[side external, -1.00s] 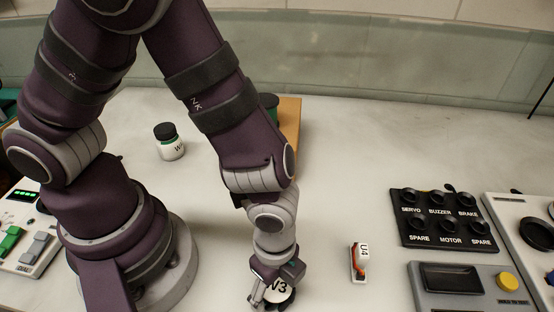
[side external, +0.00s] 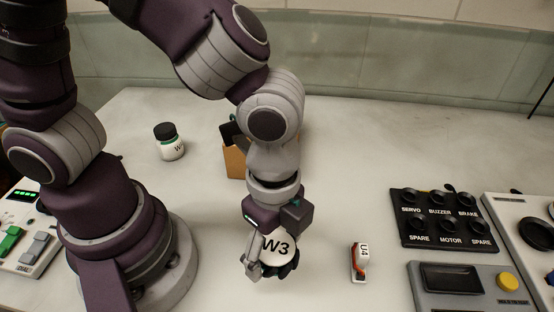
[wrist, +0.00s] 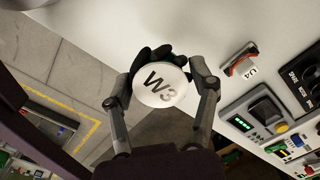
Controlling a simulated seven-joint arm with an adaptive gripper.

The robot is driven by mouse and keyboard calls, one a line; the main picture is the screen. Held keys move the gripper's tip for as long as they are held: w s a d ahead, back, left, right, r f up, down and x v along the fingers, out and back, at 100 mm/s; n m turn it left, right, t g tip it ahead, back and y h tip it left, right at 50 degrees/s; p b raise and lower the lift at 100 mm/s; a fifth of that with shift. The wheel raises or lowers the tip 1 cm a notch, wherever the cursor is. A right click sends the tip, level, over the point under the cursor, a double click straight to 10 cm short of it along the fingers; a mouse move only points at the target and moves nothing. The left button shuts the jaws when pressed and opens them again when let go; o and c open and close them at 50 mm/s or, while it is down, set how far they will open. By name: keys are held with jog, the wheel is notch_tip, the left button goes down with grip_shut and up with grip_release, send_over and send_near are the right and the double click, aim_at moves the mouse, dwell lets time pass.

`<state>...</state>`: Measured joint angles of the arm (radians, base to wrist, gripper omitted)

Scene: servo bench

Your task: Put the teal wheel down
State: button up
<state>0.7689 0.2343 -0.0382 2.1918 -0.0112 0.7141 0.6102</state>
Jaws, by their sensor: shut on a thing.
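A small part marked U4 (side external: 359,262) lies right of my gripper. Further right are a black knob panel (side external: 445,218) and a grey box with a yellow button (side external: 470,288). A white, black-topped item (side external: 170,143) and a brown box (side external: 235,162) stand behind. Bench between them is clear.

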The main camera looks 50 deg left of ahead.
jog(key=shift+n, duration=0.9)
jog(key=w+a+f, duration=0.1)
jog(key=a, duration=0.3)
jog(key=w+a+f, duration=0.1)
jog(key=a, duration=0.3)
jog(key=w+a+f, duration=0.1)
jog(key=a+f, duration=0.1)
jog(key=a, duration=0.2)
jog(key=shift+f, duration=0.1)
send_over(318, 194)
jog(key=shift+s+f, duration=0.25)
jog(key=shift+f, duration=0.45)
jog(key=shift+w+f, duration=0.15)
jog(key=shift+w, duration=0.15)
jog(key=shift+f, duration=1.6)
jog(key=shift+f, duration=0.1)
jog(key=o, duration=1.1)
jog(key=shift+o, duration=0.2)
